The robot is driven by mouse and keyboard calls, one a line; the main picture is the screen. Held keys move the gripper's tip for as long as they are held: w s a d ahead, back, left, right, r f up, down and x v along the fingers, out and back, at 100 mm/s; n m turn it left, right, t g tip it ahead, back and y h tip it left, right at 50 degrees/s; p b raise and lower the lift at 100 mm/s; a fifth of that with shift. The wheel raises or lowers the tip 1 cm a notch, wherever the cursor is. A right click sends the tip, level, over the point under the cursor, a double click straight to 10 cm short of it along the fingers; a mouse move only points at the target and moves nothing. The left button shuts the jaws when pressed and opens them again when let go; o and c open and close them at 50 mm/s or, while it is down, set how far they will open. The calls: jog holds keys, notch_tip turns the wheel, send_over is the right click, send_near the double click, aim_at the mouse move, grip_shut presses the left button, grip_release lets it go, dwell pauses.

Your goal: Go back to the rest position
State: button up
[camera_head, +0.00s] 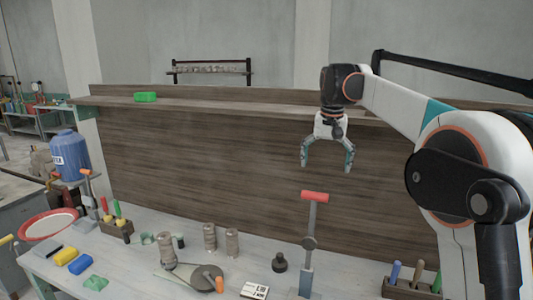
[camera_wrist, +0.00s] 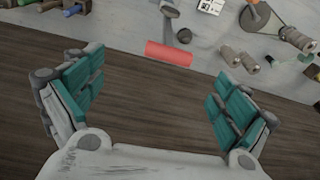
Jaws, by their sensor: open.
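My gripper (camera_head: 327,162) is open and empty in the head view. It hangs fingers down in front of the wooden back panel (camera_head: 200,150), above the red-handled upright tool (camera_head: 315,197) on the workbench. In the wrist view my gripper (camera_wrist: 150,95) shows its two teal-padded fingers spread wide with nothing between them. The red handle (camera_wrist: 169,53) lies beyond the fingertips there, apart from them.
The workbench (camera_head: 150,225) carries several spools (camera_head: 210,237), a white card (camera_head: 254,291), a tool block (camera_head: 410,288) and yellow and blue blocks (camera_head: 80,264). A green block (camera_head: 145,97) sits on the panel's ledge. The air around my gripper looks clear.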

jog(key=s+f+n+t+b, duration=0.1)
jog(key=s+f+b, duration=0.3)
jog(key=s, duration=0.6)
jog(key=s+f+n+t+b, duration=0.15)
jog(key=s+f+b, duration=0.3)
jog(key=s, duration=0.55)
jog(key=s+d+f+t+b, duration=0.1)
jog(key=s+f+t+b, duration=0.2)
jog(key=s+f, duration=1.6)
notch_tip(320, 180, down, 3)
jog(key=b, duration=0.4)
jog(key=shift+s+d+f+n+b, duration=0.15)
jog(key=shift+s+n+b, duration=0.2)
